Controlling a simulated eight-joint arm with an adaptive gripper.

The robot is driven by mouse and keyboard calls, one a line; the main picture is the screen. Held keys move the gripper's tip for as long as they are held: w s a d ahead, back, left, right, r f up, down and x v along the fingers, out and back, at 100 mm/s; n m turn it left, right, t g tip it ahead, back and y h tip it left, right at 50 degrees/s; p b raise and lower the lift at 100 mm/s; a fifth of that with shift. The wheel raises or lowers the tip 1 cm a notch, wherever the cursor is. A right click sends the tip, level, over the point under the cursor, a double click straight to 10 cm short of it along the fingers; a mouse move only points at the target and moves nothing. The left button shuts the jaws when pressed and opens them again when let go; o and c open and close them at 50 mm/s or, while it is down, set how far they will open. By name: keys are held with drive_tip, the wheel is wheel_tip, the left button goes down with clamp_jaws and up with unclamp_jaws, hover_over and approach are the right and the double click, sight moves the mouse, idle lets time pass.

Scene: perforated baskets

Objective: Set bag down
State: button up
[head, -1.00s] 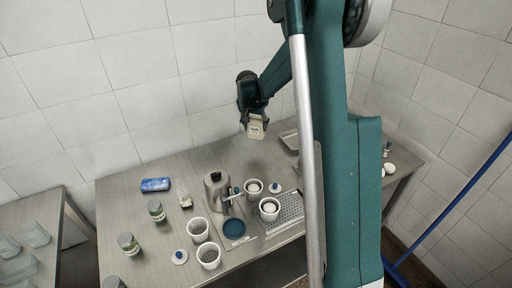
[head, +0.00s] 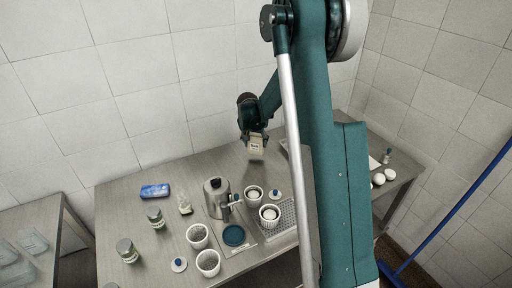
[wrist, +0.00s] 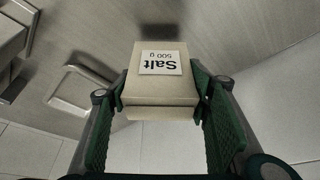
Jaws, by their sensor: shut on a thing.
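The bag is a beige block-shaped pack (wrist: 160,90) with a white label reading "Salt 500 g". In the wrist view it sits between the two green finger pads of my gripper (wrist: 160,105), which is shut on it. In the head view the bag (head: 255,147) hangs below my gripper (head: 254,134), over the back part of the steel table (head: 150,215). A dark shadow lies on the tabletop near it in the wrist view. The bag appears to be above the table, with a gap.
A blue pack (head: 155,190) and jars (head: 155,217) are at left. The table's back middle is clear. A tray (wrist: 80,88) lies nearby.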

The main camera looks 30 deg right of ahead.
sight(256, 146)
drive_tip(key=shift+f, duration=1.55)
drive_tip(key=shift+f, duration=0.2)
drive_tip(key=o, duration=1.2)
drive_tip(key=shift+r, duration=0.15)
drive_tip(key=shift+v, duration=6.05)
